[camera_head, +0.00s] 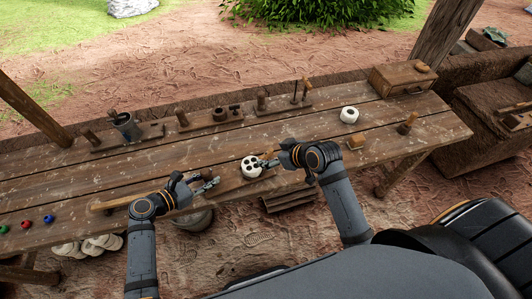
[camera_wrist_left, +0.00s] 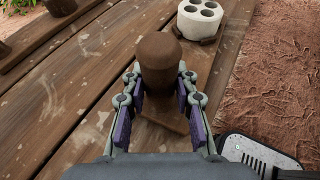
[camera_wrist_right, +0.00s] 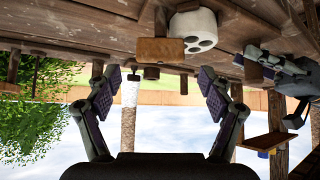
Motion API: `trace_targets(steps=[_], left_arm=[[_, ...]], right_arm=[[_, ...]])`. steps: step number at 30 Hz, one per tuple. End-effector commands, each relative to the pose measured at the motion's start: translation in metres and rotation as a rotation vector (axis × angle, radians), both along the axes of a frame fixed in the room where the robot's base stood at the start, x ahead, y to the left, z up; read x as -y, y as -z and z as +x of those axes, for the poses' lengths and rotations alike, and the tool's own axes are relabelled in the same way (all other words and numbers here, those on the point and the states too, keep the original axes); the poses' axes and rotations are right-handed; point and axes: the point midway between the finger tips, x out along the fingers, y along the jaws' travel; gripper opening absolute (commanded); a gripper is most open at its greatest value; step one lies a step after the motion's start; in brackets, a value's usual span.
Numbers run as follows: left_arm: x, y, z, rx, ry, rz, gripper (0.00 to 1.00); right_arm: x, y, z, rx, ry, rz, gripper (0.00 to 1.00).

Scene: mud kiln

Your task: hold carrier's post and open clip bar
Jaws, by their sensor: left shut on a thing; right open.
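A brown wooden post (camera_wrist_left: 160,60) with a rounded top stands between the fingers of my left gripper (camera_wrist_left: 159,88), which is shut on it. Beyond it is a white round block with several holes (camera_wrist_left: 200,18), also in the head view (camera_head: 251,167). In the head view my left gripper (camera_head: 212,184) is left of the block. My right gripper (camera_head: 268,161) is just right of it. In the right wrist view my right gripper (camera_wrist_right: 157,80) is open and empty, with a small wooden bar (camera_wrist_right: 158,50) beside the white block beyond it. I cannot tell whether the bar is the clip bar.
Wooden stands with posts (camera_head: 220,115) line the back of the table (camera_head: 330,135). A white holed piece (camera_head: 349,114), a wooden block (camera_head: 355,141) and a drawer box (camera_head: 402,78) stand at the right. Coloured balls (camera_head: 27,224) lie at the far left.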

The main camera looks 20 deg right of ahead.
Motion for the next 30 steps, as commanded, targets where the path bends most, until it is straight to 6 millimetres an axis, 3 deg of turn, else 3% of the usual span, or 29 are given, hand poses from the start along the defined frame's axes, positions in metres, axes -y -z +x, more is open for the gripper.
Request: trace_targets(steps=[6,18,30], left_arm=[[0.0,0.0,0.0,0.001,-0.001,-0.001,0.0],[0.0,0.0,0.0,0.0,-0.001,-0.001,0.0],[0.0,0.0,0.0,0.001,-0.001,-0.001,0.0]], right_arm=[[-0.012,0.027,0.024,-0.003,-0.001,0.001,0.81],[-0.015,0.034,0.03,0.0,-0.001,-0.002,0.81],[-0.015,0.034,0.03,0.0,-0.001,-0.002,0.28]])
